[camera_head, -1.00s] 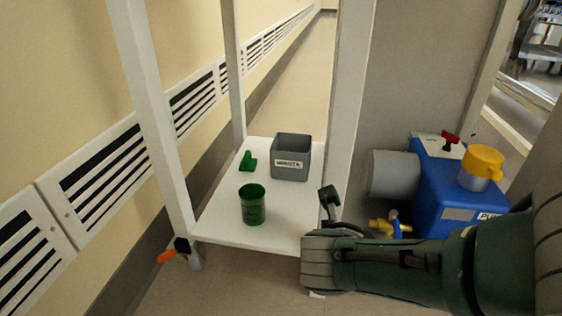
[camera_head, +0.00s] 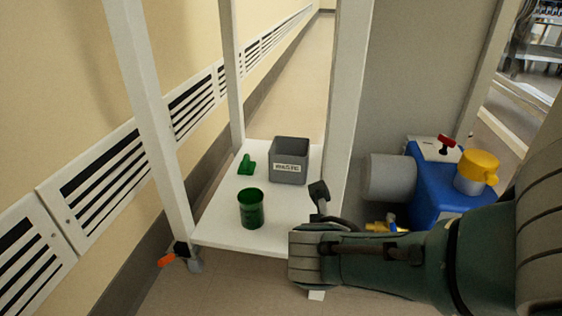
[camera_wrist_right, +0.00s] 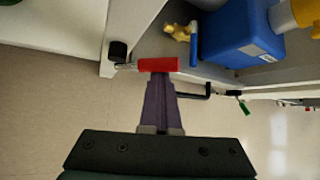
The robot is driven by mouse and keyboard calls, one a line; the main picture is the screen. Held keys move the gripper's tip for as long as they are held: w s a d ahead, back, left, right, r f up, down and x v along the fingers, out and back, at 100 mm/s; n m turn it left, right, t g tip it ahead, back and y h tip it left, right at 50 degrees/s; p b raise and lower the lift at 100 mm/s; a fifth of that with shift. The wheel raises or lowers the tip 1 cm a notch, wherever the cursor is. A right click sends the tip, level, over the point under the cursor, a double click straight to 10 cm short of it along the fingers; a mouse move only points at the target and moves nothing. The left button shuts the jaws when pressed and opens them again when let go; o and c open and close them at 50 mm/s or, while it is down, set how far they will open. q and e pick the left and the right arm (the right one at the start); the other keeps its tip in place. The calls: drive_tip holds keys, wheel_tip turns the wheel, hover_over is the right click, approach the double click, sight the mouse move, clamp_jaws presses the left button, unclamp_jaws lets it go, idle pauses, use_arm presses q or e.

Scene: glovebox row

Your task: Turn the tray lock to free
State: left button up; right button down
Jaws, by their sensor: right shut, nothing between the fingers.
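A red lever handle (camera_wrist_right: 157,64) on a metal stem runs from a black pivot (camera_wrist_right: 117,50) at the frame's edge in the right wrist view. My right gripper (camera_wrist_right: 160,78) is shut and empty, its fingertips right at the underside of the red handle; I cannot tell whether they touch. An orange-handled lever (camera_head: 168,260) sits at the front left leg of the white tray shelf (camera_head: 225,231). No label shows which lever is the tray lock. In the head view my right forearm hides the red lever and my fingertips. My left gripper is not in view.
A green cup (camera_head: 252,208), a grey waste bin (camera_head: 290,160) and a small green piece (camera_head: 246,165) stand on the shelf. A blue pump (camera_head: 436,197) with a yellow cap stands right. A green-handled lever (camera_wrist_right: 244,107) lies right of my fingers. Floor is clear in front.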

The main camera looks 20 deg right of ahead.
wheel_tip(320, 180, down, 3)
drive_tip(key=s+d, duration=0.2)
drive_tip(key=d, duration=0.1)
drive_tip(key=s+a+r+p, duration=0.2)
drive_tip(key=a+r+p, duration=0.3)
drive_tip(key=a, duration=0.4)
drive_tip(key=shift+s+r, duration=0.3)
drive_tip(key=shift+r, duration=0.05)
drive_tip(key=shift+a, duration=0.1)
